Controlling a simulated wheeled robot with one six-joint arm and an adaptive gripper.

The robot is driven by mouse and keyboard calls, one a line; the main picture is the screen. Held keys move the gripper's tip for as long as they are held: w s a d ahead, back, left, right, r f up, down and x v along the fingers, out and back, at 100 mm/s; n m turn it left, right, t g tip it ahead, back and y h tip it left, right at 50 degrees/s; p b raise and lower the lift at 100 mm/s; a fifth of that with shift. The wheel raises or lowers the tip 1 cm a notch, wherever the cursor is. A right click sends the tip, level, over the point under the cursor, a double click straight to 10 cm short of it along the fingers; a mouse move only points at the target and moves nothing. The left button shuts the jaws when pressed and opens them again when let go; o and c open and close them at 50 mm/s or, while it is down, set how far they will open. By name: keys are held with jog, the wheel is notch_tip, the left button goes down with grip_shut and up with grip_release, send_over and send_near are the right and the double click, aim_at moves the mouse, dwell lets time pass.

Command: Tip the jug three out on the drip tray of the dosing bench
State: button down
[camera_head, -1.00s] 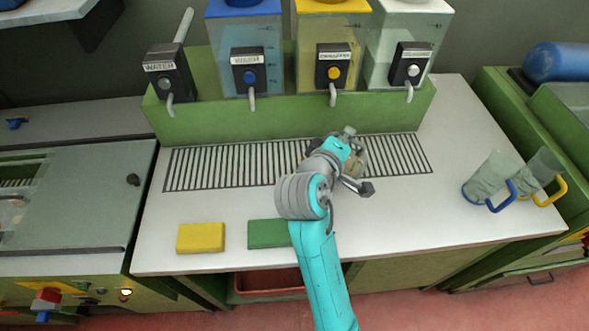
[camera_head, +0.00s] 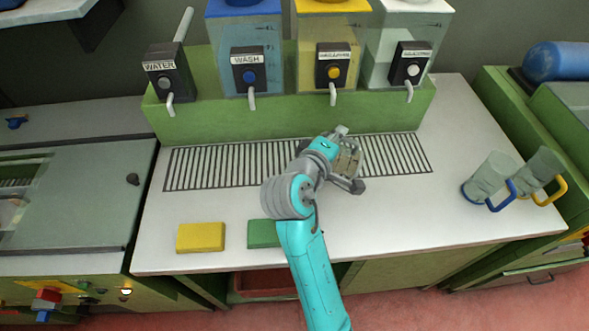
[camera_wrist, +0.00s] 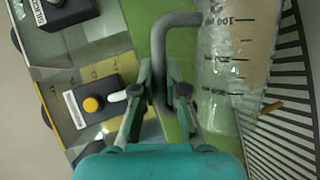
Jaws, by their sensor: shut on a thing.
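My gripper (camera_wrist: 160,75) is shut on the grey handle of a clear jug (camera_wrist: 222,90). The jug has black scale marks, one reading 100 ml, and a brownish tint toward its upper part in the wrist view. In that view it lies tipped well over, beside the slats of the drip tray (camera_wrist: 285,125). In the head view my gripper (camera_head: 338,172) and the jug (camera_head: 347,160) are above the right half of the drip tray (camera_head: 215,166), partly hidden by my wrist. A small orange-brown piece (camera_wrist: 271,107) shows beside the jug; I cannot tell what it is.
Dispensers with taps stand behind the tray, including the yellow one (camera_head: 333,65). A yellow block (camera_head: 200,238) and a green block (camera_head: 262,234) lie in front. Two jugs, with blue (camera_head: 501,196) and yellow (camera_head: 551,192) handles, stand at right. The white counter between is clear.

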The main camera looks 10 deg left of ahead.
jog(key=shift+a+f+n, duration=0.1)
jog(key=shift+a+n, duration=0.2)
jog(key=shift+a, duration=0.5)
jog(key=shift+a+f+n+t+h+p, duration=0.3)
jog(key=shift+a+n+h+p, duration=0.1)
jog(key=shift+a+n, duration=0.3)
